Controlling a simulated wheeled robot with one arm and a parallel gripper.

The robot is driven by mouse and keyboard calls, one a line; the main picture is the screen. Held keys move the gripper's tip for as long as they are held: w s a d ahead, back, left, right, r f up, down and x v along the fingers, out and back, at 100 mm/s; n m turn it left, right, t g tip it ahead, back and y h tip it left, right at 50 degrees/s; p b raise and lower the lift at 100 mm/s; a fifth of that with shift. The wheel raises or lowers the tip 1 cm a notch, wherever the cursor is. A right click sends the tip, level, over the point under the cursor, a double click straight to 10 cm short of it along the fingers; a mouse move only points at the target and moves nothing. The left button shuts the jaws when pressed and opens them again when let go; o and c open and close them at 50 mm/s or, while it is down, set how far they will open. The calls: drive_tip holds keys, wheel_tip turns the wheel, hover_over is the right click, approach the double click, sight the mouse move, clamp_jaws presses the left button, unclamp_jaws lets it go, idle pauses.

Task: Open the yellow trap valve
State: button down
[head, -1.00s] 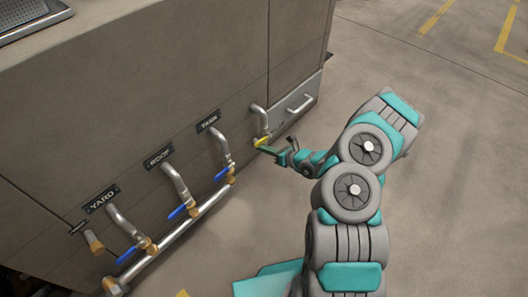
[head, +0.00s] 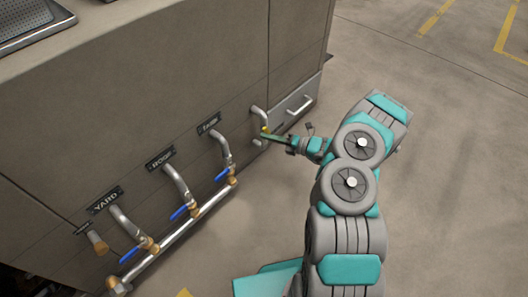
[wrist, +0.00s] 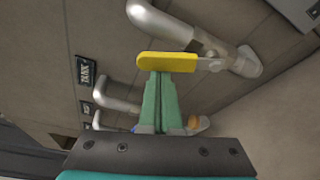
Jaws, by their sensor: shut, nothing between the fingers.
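The yellow valve handle (wrist: 168,62) lies level across the wrist view, reaching left from its silver pipe (wrist: 205,42). My gripper (wrist: 158,76) is shut, with nothing between its green fingers. The fingertips are at the handle's lower edge, near its middle, and look to be touching it. The rest of the handle is hard to make out there.
Blue-handled valves (head: 178,212) on pipes labelled YARD, ROOF and TANK stand to the left, above a silver manifold pipe (head: 190,225). A drawer with a handle (head: 297,104) is to the right. The floor right of my arm is clear.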

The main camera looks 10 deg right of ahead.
drive_tip(key=m, duration=0.1)
drive_tip(key=w+d+m, duration=0.1)
drive_tip(key=shift+d+r+m+y+b, duration=0.1)
drive_tip(key=shift+r+m+y+b, duration=0.2)
drive_tip(key=shift+y, duration=0.1)
drive_tip(key=shift+w+d+r, duration=0.15)
drive_tip(key=shift+d, duration=0.15)
idle(0.4)
drive_tip(key=s+a, duration=0.3)
drive_tip(key=a, duration=0.1)
drive_tip(key=v, duration=1)
drive_tip(key=shift+w+d+f, duration=0.25)
drive_tip(key=shift+w+d, duration=0.05)
drive_tip(key=shift+d, duration=0.05)
drive_tip(key=shift+r, duration=0.1)
